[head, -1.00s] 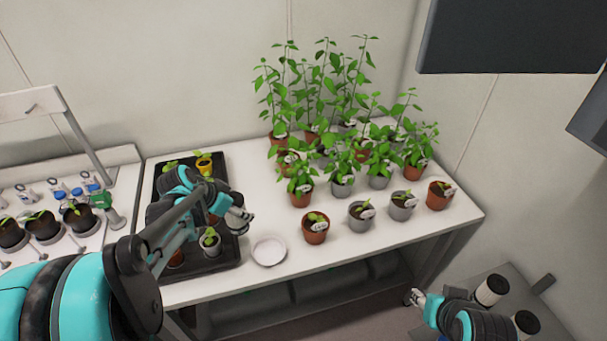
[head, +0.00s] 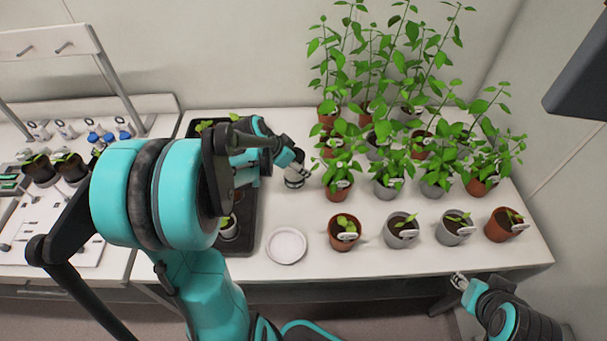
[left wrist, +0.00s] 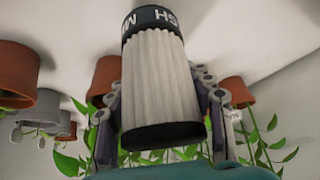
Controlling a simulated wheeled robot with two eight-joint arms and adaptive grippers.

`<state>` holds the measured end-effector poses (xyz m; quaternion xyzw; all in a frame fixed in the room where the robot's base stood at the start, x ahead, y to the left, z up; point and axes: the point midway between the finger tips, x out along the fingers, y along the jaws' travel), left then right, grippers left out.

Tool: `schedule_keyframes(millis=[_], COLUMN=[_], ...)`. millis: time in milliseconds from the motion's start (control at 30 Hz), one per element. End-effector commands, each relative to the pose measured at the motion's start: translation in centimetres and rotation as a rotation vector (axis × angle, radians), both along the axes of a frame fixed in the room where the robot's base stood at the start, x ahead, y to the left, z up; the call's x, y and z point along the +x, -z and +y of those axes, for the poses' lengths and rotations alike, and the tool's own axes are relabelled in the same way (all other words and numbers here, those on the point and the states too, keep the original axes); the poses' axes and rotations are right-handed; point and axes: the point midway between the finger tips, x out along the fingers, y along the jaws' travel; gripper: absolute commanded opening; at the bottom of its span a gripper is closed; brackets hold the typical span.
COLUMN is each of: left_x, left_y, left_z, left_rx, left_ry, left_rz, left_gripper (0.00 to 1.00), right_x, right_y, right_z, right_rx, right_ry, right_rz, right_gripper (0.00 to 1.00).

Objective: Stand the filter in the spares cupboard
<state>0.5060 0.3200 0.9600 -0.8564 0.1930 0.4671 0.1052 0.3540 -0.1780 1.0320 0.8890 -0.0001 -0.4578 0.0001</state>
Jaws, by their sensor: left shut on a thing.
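The filter (left wrist: 163,85) fills the middle of the left wrist view. It is a white pleated cylinder with dark end caps, and one cap carries pale lettering. My left gripper (left wrist: 165,110) has a finger on each side of it and is shut on it. In the head view the left gripper (head: 291,172) is over the table beside the potted plants, with a small part of the filter (head: 295,183) showing. My right gripper (head: 459,282) is at the table's front right, apart from everything; its fingers are too small to read. I cannot make out the spares cupboard.
Several potted plants (head: 343,236) stand on the white table (head: 310,285). A white saucer (head: 287,246) lies near its front edge. A black tray (head: 245,245) is partly behind my left arm. A dark hanging box (head: 585,75) is at upper right.

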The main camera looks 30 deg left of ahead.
Motion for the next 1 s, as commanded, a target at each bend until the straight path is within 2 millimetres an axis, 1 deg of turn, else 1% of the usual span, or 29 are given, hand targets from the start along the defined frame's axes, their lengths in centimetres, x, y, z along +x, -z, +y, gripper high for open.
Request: schedule_keyframes(millis=[200, 267, 500, 633, 667, 700, 733, 1000], left_x=[0.0, 0.0, 0.0, 0.0, 0.0, 0.0, 0.0, 0.0], left_y=[3.1, 3.6, 3.6, 4.0, 3.9, 3.8, 3.8, 3.8], left_z=[0.0, 0.0, 0.0, 0.0, 0.0, 0.0, 0.0, 0.0], left_rx=[0.000, 0.000, 0.000, 0.000, 0.000, 0.000, 0.000, 0.000], left_ry=[0.000, 0.000, 0.000, 0.000, 0.000, 0.000, 0.000, 0.000], left_rz=[0.000, 0.000, 0.000, 0.000, 0.000, 0.000, 0.000, 0.000], left_gripper=[0.17, 0.17, 0.17, 0.17, 0.58, 0.69, 0.73, 0.73], right_x=[0.0, 0.0, 0.0, 0.0, 0.0, 0.0, 0.0, 0.0], right_y=[1.4, 1.6, 1.4, 1.8, 1.7, 1.7, 1.7, 1.7], right_z=[0.0, 0.0, 0.0, 0.0, 0.0, 0.0, 0.0, 0.0], right_rx=[0.000, 0.000, 0.000, 0.000, 0.000, 0.000, 0.000, 0.000], right_ry=[0.000, 0.000, 0.000, 0.000, 0.000, 0.000, 0.000, 0.000], right_rz=[0.000, 0.000, 0.000, 0.000, 0.000, 0.000, 0.000, 0.000], right_gripper=[0.40, 0.40, 0.40, 0.40, 0.40, 0.40, 0.40, 0.40])
